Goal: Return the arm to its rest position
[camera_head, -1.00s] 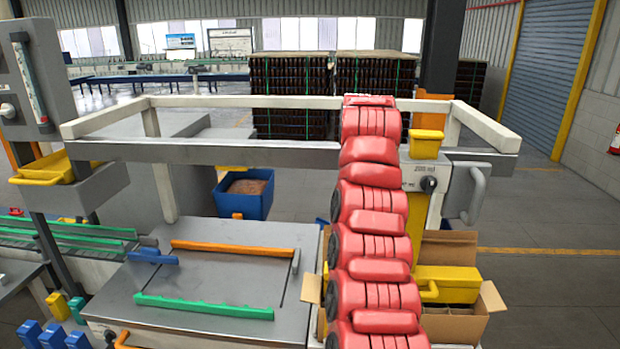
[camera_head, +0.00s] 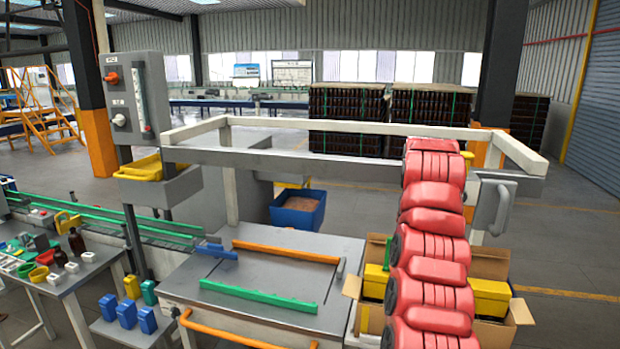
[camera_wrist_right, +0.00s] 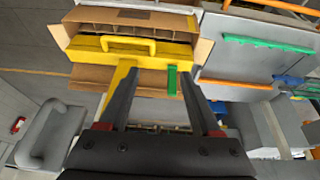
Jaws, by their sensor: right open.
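My right arm (camera_head: 430,245), red and segmented, stretches up and away from the lower right of the head view, in front of an open cardboard box. Its gripper is hidden in that view. In the right wrist view my right gripper (camera_wrist_right: 157,70) is open, with its two dark fingers spread apart. A yellow case (camera_wrist_right: 130,48) with a handle lies in the cardboard box (camera_wrist_right: 195,50) beyond the fingertips. A small green upright piece (camera_wrist_right: 172,80) shows between the fingers; whether it touches them I cannot tell. My left gripper is not in view.
A pale frame rail (camera_head: 350,160) crosses above a metal worktable (camera_head: 240,275) with orange and green bars. A grey control box (camera_head: 135,95) stands left. A side table (camera_head: 65,280) holds bottles and small parts. A blue bin (camera_head: 298,212) stands behind the worktable. Open floor lies right.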

